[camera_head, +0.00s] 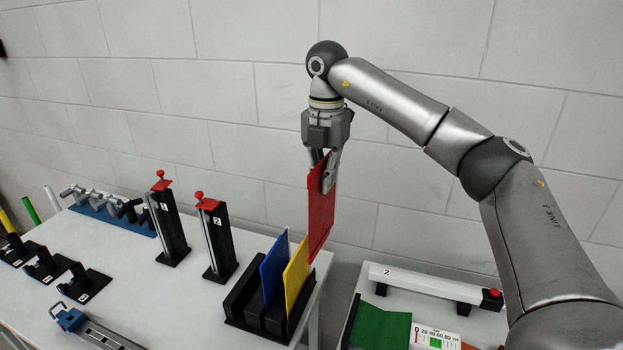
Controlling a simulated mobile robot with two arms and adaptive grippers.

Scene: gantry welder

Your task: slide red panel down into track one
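The red panel (320,220) hangs upright from my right gripper (324,166), which is shut on its top edge. The panel's lower edge is just right of the yellow panel (297,272), by the right end of the black slotted rack (243,288). Whether it touches the rack or is above it I cannot tell. A blue panel (272,268) stands in the rack left of the yellow one. Two black upright posts with red knobs stand further left, one marked 1 (169,225) and one marked 2 (217,240). My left gripper is out of view.
A blue rack of grey metal parts (120,212) is at the back of the white table (175,310). Black numbered holders (82,283) and a blue clamp (70,318) are at left. A second station with a green sheet (380,327) and a white bar marked 2 (425,284) is at right.

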